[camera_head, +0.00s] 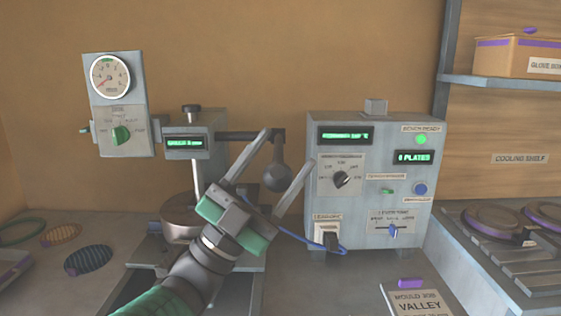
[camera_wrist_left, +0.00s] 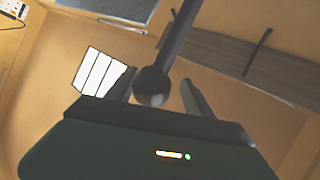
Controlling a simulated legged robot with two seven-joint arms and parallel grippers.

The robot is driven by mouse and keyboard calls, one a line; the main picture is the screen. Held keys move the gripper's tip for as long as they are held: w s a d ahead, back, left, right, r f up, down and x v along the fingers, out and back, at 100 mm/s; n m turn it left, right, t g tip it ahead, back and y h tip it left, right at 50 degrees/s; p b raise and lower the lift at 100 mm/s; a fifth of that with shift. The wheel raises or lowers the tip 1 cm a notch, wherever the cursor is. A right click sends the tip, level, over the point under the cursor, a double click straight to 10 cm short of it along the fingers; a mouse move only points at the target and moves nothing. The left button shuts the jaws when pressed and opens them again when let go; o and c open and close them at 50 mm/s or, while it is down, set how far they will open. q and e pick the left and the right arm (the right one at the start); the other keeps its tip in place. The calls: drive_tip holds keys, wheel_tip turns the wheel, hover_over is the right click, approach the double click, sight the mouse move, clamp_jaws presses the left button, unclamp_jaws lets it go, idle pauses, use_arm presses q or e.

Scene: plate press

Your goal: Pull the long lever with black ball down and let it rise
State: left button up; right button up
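The lever (camera_head: 240,135) is a dark bar that reaches right from the top of the plate press (camera_head: 190,215), with a rod hanging from its end. The black ball (camera_head: 275,178) sits at the bottom of that rod. My left gripper (camera_head: 289,147) is open, its two fingers spread on either side of the ball with gaps showing. In the left wrist view the ball (camera_wrist_left: 152,86) is between the fingers, with the rod running up from it. Whether a finger touches the ball cannot be told. My right gripper is not in view.
A grey control box (camera_head: 372,235) with green displays stands close right of the gripper; a blue cable (camera_head: 290,233) runs from its front. A gauge panel (camera_head: 116,85) is at the upper left. Round patterned plates (camera_head: 88,260) lie left, a hotplate unit (camera_head: 500,270) right.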

use_arm(q)
drive_tip(key=v, duration=1.7)
drive_tip(key=shift+b, duration=0.4)
